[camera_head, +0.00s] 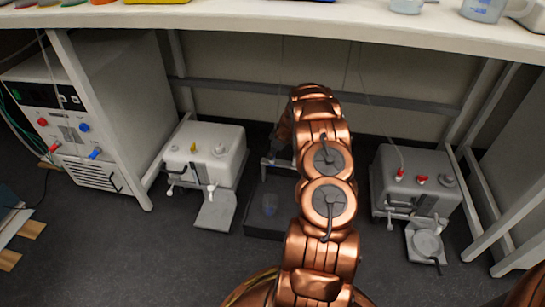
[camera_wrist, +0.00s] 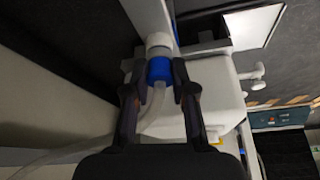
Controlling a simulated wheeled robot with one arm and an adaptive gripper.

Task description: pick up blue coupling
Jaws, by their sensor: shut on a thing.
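The blue coupling (camera_wrist: 160,72) shows in the wrist view, below a white collar (camera_wrist: 159,41), with a clear hose (camera_wrist: 154,108) running from it toward the lower left. My gripper (camera_wrist: 159,78) has its dark fingers on both sides of the coupling and is shut on it. The coupling still sits against the white collar; I cannot tell whether the two are joined.
Under the white bench (camera_head: 240,17) stand a white unit (camera_head: 218,140) on the left and a grey unit (camera_head: 390,185) on the right. A cabinet (camera_head: 95,95) with red and blue connectors is at far left. A dark box (camera_head: 262,222) lies between the units. Bench legs limit side room.

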